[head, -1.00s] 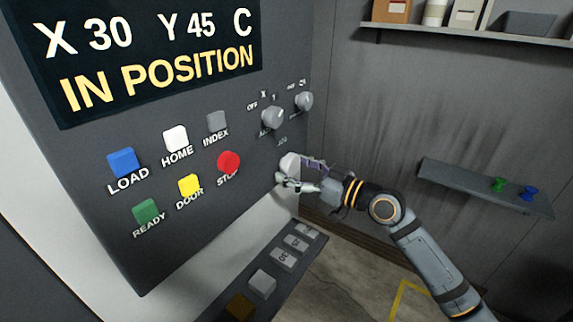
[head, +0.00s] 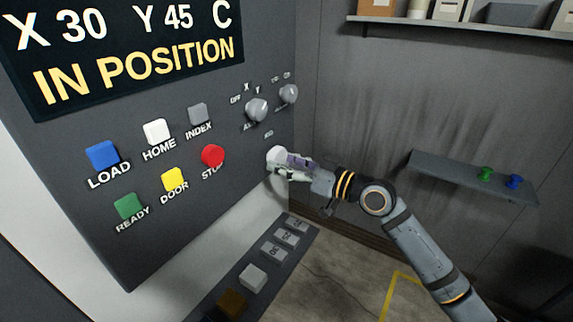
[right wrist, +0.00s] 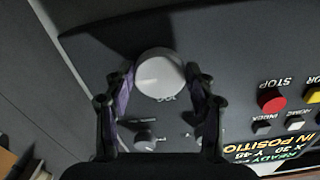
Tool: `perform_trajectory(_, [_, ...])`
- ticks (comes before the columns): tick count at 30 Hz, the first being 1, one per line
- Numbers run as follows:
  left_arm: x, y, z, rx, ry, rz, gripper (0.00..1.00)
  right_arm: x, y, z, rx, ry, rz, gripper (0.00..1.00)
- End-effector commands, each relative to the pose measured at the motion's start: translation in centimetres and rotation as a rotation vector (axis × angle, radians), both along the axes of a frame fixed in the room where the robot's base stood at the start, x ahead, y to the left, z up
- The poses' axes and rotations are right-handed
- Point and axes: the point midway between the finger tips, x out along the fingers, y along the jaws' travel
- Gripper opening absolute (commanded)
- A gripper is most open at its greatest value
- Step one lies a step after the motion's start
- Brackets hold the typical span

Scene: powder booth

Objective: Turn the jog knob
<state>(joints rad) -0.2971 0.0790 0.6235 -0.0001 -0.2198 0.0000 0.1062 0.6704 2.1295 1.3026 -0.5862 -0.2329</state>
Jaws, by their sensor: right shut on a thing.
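The jog knob (head: 273,154) is a large, light grey round knob low on the right side of the dark control panel. My right gripper (head: 281,164) is shut on it, reaching in from the right. In the right wrist view the jog knob (right wrist: 160,72) sits between the two purple-padded fingers of the right gripper (right wrist: 160,80), with its label beside it. In the head view the fingers hide part of the knob. My left gripper is in neither view.
Two smaller grey selector knobs (head: 256,110) (head: 288,94) sit above. The red STOP button (head: 212,155) is left of the jog knob. The display (head: 130,55) reads X 30, Y 45, C, IN POSITION. A shelf (head: 460,180) holds green and blue pieces at right.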

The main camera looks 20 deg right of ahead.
Motion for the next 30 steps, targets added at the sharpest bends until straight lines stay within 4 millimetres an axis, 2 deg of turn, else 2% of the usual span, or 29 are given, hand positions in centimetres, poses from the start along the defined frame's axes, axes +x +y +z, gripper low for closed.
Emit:
perform_trajectory(4, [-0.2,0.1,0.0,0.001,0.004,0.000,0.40,0.0,0.0,0.0,-0.001,0.000,0.000,0.24])
perform_trajectory(5, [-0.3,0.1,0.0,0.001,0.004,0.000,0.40,0.0,0.0,0.0,-0.002,0.000,0.000,0.58])
perform_trajectory(9, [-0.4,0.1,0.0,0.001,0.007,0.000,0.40,0.0,0.0,0.0,-0.002,0.000,0.000,0.77])
perform_trajectory(20, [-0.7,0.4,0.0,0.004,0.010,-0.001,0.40,0.0,0.0,0.3,-0.004,-0.003,0.000,0.78])
perform_trajectory(23, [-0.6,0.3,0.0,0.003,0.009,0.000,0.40,0.0,0.0,1.8,-0.006,-0.005,0.001,0.78])
perform_trajectory(30, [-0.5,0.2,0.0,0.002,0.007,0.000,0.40,0.0,0.0,7.2,-0.005,-0.008,-0.001,0.78])
